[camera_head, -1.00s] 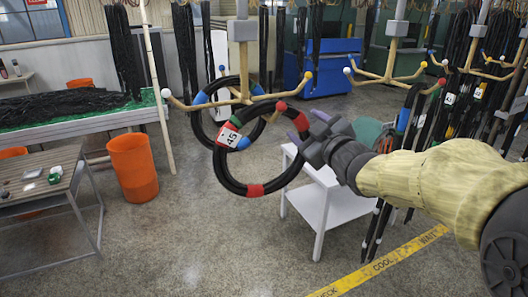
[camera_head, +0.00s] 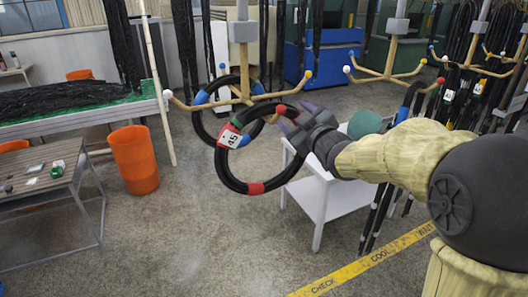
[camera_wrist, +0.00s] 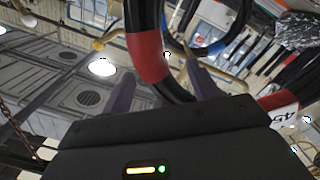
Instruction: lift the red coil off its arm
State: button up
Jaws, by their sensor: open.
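The red coil (camera_head: 228,178), a black hose ring with red bands, a green band and a white tag reading 45, hangs from the red-tipped arm (camera_head: 268,104) of a wooden hanger. My gripper (camera_head: 296,117) is at the coil's upper right side with its fingers pointing left. In the wrist view the open fingers (camera_wrist: 160,92) stand on either side of the hose, just beside a red band (camera_wrist: 147,56). The hose runs between them and drops behind the gripper body. Contact cannot be told.
A blue-banded coil (camera_head: 201,98) hangs close behind on the same hanger, whose post (camera_head: 242,60) rises above. A white stand (camera_head: 310,190) is below my gripper. An orange bin (camera_head: 135,160) stands left. More hangers with hoses (camera_head: 468,62) are at right. The floor below the coil is clear.

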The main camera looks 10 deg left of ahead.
grip_shut()
jog(key=shift+r, duration=0.15)
notch_tip(320, 180, up, 7)
jog(key=shift+f+b, duration=0.1)
jog(key=shift+b, duration=0.25)
jog(key=b+v, duration=0.3)
jog(key=v, duration=1.5)
